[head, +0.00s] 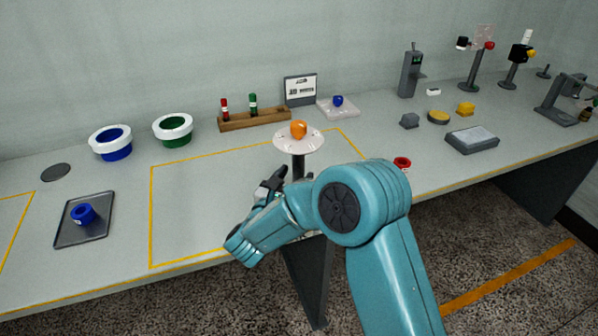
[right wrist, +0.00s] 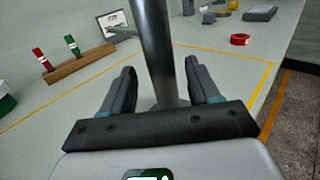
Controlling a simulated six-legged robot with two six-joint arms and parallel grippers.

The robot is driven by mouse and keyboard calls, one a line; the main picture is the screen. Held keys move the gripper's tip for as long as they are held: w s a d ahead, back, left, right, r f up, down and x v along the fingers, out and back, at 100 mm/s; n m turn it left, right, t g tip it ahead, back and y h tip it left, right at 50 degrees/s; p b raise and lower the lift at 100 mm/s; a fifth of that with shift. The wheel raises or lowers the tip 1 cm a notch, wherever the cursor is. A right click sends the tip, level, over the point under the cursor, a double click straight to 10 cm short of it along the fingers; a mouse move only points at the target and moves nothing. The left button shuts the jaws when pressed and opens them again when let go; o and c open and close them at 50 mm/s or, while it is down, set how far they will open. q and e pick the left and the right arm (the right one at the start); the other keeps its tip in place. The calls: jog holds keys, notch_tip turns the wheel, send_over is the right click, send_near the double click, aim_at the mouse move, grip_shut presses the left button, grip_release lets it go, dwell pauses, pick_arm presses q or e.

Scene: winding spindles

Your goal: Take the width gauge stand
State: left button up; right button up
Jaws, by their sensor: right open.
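A stand with a round white top (head: 285,142), a grey post (head: 298,168) and an orange knob (head: 298,129) stands at the front middle of the bench. I take it as the width gauge stand, though no label is readable. My right gripper (head: 273,182) is low beside the post in the head view. In the right wrist view the post (right wrist: 154,45) rises between the two open fingers (right wrist: 160,68), with visible gaps on both sides. The stand's top is out of that view. My arm hides the stand's foot in the head view. My left gripper is not in view.
A red ring (head: 402,163) lies right of the stand. A wooden rack (head: 255,120) with red and green spindles stands behind. White-rimmed blue (head: 110,142) and green (head: 173,129) bowls and a dark tray (head: 70,236) are left. The yellow-outlined area (head: 195,215) is mostly clear.

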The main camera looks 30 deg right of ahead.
aim_at(302, 167)
jog(key=x, duration=0.4)
jog(key=shift+s+d, duration=0.1)
jog(key=shift+d, duration=0.05)
jog(key=c, duration=1)
grip_shut()
jog(key=shift+r, duration=0.15)
